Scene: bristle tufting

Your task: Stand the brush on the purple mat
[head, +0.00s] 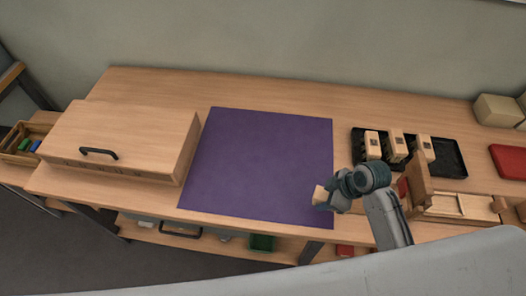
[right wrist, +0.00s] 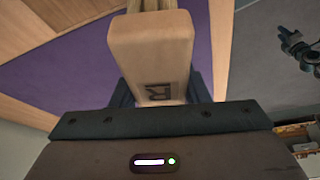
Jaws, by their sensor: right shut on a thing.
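My right gripper (head: 325,202) is shut on a wooden brush block (head: 319,194), over the front right corner of the purple mat (head: 255,165). In the right wrist view the brush (right wrist: 152,60) has a dark letter R on its block, and pale bristles at the top edge of the picture. The purple mat (right wrist: 85,55) shows behind it. I cannot tell whether the brush touches the mat. The mat is bare otherwise. A dark jointed shape in the right wrist view looks like my left gripper (right wrist: 298,45), too small to read; the head view does not show it.
A black tray (head: 450,158) with several wooden blocks stands right of the mat. A wooden fixture (head: 445,205) is in front of it. A wooden box with a dark handle (head: 125,135) stands left of the mat. A red tray (head: 510,160) lies far right.

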